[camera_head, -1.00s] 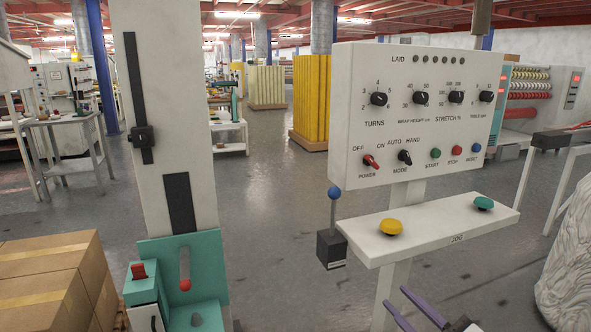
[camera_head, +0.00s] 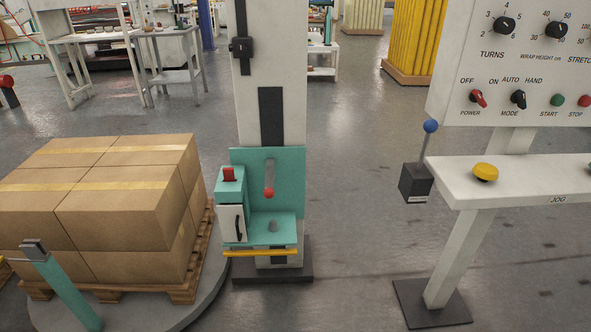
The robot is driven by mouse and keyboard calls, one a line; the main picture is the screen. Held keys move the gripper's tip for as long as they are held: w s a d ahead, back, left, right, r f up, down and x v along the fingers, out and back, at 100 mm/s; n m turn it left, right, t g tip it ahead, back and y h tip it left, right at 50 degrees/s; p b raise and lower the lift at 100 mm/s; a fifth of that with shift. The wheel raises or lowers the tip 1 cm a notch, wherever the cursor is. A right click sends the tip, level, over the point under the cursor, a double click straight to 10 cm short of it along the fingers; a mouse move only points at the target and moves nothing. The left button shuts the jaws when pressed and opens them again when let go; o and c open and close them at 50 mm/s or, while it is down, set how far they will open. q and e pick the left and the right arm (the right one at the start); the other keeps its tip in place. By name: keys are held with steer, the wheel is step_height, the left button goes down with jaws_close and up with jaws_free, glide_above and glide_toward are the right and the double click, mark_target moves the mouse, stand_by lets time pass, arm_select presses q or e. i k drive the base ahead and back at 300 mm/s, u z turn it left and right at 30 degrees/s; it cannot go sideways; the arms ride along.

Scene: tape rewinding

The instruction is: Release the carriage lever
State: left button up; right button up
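The teal carriage (camera_head: 294,165) sits low on the white mast, near the middle of the view. A lever (camera_head: 268,178) with a grey shaft and a red ball end hangs down on its front face. A yellow bar (camera_head: 260,253) runs below the carriage. Neither of my grippers shows in this view.
A teal post (camera_head: 65,285) rises in front. A blue-knobbed lever (camera_head: 430,127), control panel (camera_head: 510,95) and jog shelf (camera_head: 535,180) are on the right. Open floor lies between.

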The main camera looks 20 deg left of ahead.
mark_target(270, 176)
steer(key=k, duration=0.65)
steer(key=u, duration=0.4)
steer(key=i, duration=1.25)
steer(key=z, duration=0.8)
